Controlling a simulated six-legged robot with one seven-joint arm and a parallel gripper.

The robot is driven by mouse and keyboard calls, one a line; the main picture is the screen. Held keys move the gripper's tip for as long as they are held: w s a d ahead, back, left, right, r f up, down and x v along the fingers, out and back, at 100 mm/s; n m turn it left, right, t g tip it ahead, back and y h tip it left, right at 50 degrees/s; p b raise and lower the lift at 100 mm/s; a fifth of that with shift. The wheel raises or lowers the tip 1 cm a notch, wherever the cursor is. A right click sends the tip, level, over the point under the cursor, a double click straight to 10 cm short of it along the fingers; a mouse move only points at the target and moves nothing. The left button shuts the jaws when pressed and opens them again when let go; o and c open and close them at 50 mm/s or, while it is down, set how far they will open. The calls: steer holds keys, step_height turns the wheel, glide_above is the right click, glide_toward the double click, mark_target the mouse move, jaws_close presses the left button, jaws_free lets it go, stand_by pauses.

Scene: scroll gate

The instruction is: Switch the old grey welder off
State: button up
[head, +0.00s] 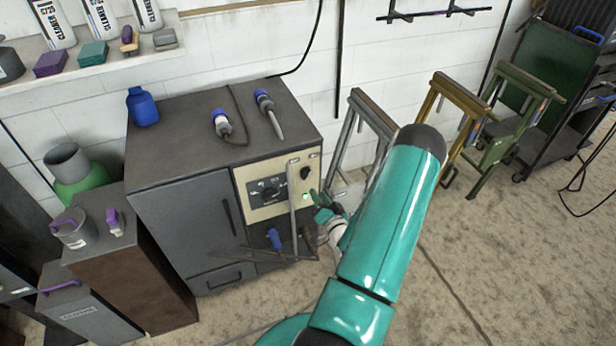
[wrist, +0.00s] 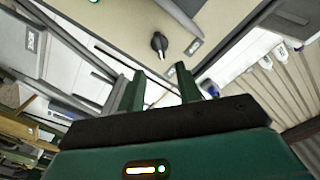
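The old grey welder (head: 175,130) is a boxy dark grey cabinet with a cream control panel (head: 252,212). The panel carries a large dial (head: 268,190), a small black rotary knob (head: 305,173) at its upper right and a lit green lamp (head: 305,196). My gripper (head: 318,200) is close to the panel's right edge in the head view, partly hidden by my wrist. In the wrist view my gripper (wrist: 158,83) has its two fingers apart with nothing between them. The black knob (wrist: 158,44) shows just beyond the fingertips, apart from them.
A grey rod stands upright across the panel (head: 293,200). Metal trestles (head: 458,95) and a green cart (head: 560,85) stand to the right. The floor at right front is clear.

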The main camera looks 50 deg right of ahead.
mark_target(308, 176)
steer(key=x, duration=1)
steer(key=shift+w+d, duration=0.15)
steer(key=shift+w, duration=0.05)
jaws_close()
